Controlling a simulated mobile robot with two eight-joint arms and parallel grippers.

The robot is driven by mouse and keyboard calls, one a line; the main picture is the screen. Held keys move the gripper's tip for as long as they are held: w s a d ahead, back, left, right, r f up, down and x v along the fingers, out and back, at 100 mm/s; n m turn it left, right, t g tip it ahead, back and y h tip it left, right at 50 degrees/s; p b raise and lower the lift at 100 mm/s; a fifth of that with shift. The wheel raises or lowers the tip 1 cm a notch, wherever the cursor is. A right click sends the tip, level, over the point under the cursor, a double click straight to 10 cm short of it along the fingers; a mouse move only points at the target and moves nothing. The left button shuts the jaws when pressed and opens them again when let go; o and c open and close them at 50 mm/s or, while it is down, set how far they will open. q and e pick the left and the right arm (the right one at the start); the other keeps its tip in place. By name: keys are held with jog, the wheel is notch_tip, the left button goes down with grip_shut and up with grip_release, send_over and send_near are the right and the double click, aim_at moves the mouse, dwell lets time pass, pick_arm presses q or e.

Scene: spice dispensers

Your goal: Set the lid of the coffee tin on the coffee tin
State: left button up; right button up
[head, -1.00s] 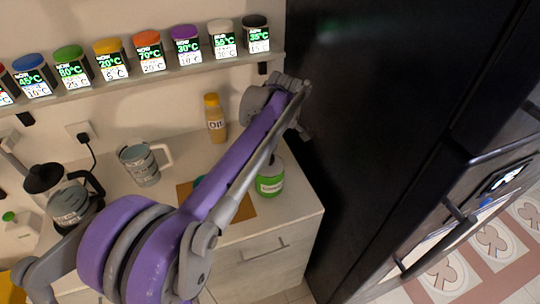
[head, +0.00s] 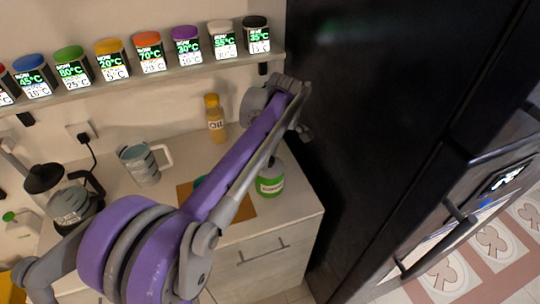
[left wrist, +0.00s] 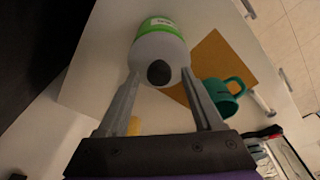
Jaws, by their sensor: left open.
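The coffee tin, green with a white label, stands on the counter just right of the brown mat in the head view (head: 270,186). It also shows at the top of the left wrist view (left wrist: 157,23). A grey lid (left wrist: 150,48) with a dark round knob appears seated on it; its rim is hard to make out. My left gripper (left wrist: 160,76) is open, with its fingertips on either side of the knob and lid. Contact cannot be told. In the head view my left arm partly covers the tin's top. My right gripper is not in view.
A teal mug (left wrist: 222,95) stands on the brown mat (head: 242,208) beside the tin. An oil bottle (head: 215,118) stands behind, and a grey mug (head: 142,165) to the left. A dark fridge (head: 370,130) closes off the right side. A spice shelf (head: 150,83) hangs above.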

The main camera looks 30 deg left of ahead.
aim_at(276, 168)
pick_arm(q)
notch_tip(276, 168, up, 12)
jog(key=d+p, duration=0.1)
jog(key=d, duration=0.1)
jog(key=s+d+f+m+t+h, duration=0.1)
jog(key=s+d+f+m, duration=0.3)
jog(key=s+f+m, duration=0.5)
jog(key=s+d+f+m+t, duration=0.4)
jog(key=s+f+m, duration=0.6)
jog(key=s, duration=0.2)
jog(key=shift+d+f+t+h, duration=0.15)
jog(key=shift+f+t+h, duration=0.15)
jog(key=shift+f+h, duration=0.1)
